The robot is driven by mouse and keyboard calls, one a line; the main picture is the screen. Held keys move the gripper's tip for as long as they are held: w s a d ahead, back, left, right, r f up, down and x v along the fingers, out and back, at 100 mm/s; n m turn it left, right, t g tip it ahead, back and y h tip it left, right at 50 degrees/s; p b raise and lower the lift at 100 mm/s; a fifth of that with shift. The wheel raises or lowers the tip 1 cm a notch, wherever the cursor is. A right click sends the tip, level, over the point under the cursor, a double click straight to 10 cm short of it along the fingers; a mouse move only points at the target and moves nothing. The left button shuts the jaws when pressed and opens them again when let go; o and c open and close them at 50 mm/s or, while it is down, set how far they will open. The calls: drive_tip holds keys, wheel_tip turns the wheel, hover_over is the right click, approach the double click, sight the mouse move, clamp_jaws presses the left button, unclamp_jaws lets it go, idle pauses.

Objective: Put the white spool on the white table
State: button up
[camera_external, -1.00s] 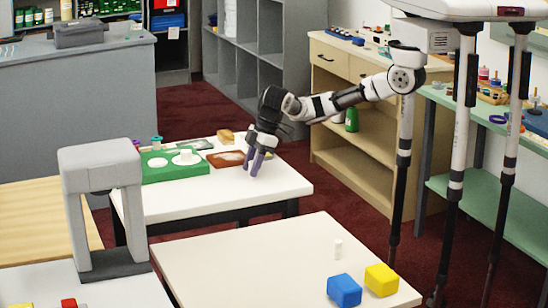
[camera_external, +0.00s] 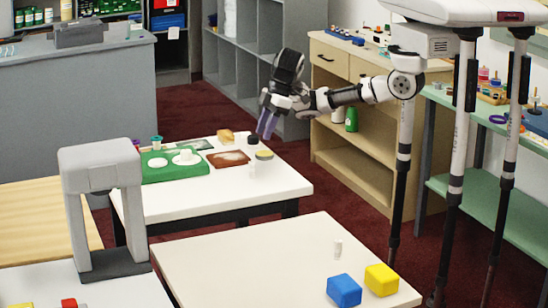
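My gripper (camera_external: 267,130), with purple fingers, hangs above the right part of the far white table (camera_external: 240,201). The gap between its fingers is too small to read, and I see nothing clearly held. Below it stand a small white piece with a dark top (camera_external: 254,141), a round piece with an olive top (camera_external: 264,155) and a pale upright piece (camera_external: 256,169). A small white cylinder (camera_external: 338,248) stands upright on the near white table (camera_external: 240,262). I cannot tell which of these pale pieces is the white spool.
A green tray (camera_external: 160,176) with white round pieces and a brown swatch (camera_external: 229,159) lie on the far table. Blue (camera_external: 344,290) and yellow (camera_external: 381,279) blocks sit at the near table's front. A grey arch-shaped stand (camera_external: 100,170) rises at left.

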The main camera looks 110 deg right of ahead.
drive_tip(key=shift+s+r, duration=0.2)
drive_tip(key=shift+r, duration=0.2)
